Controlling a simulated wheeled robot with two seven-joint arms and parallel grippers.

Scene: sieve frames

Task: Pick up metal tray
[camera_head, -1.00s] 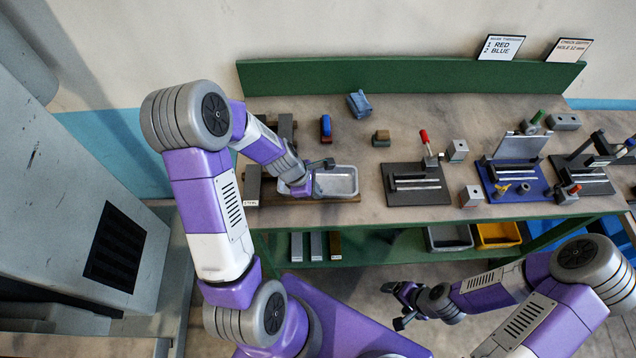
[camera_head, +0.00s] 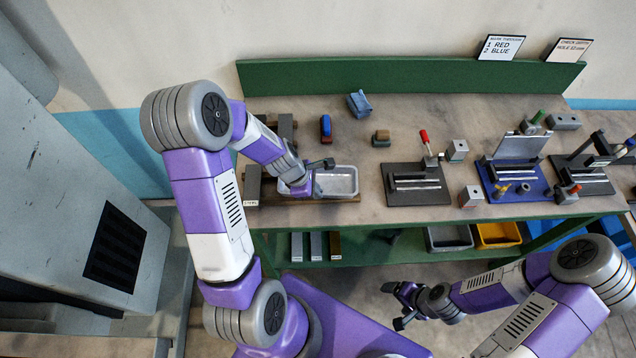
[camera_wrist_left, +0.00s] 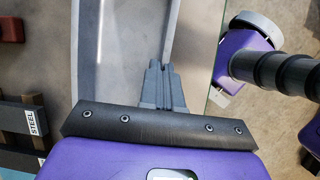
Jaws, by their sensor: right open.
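The metal tray (camera_head: 345,182) is a shallow grey rectangular pan near the front left of the bench, on a brown wooden base. It also fills the upper middle of the left wrist view (camera_wrist_left: 112,45). My left gripper (camera_head: 301,190) is at the tray's near left side. In the left wrist view its fingers (camera_wrist_left: 160,68) are close together and shut on the tray's wall; the fingertips' far ends are partly hidden. My right gripper (camera_head: 398,306) is open and empty, in front of the bench and away from the tray.
A strip marked STEEL (camera_wrist_left: 28,120) lies beside the tray. A blue-and-red block (camera_head: 326,127) and a brown block (camera_head: 381,138) stand behind it. A dark fixture with a red-handled clamp (camera_head: 418,185) stands to the right. A green board (camera_head: 400,75) closes the bench's back.

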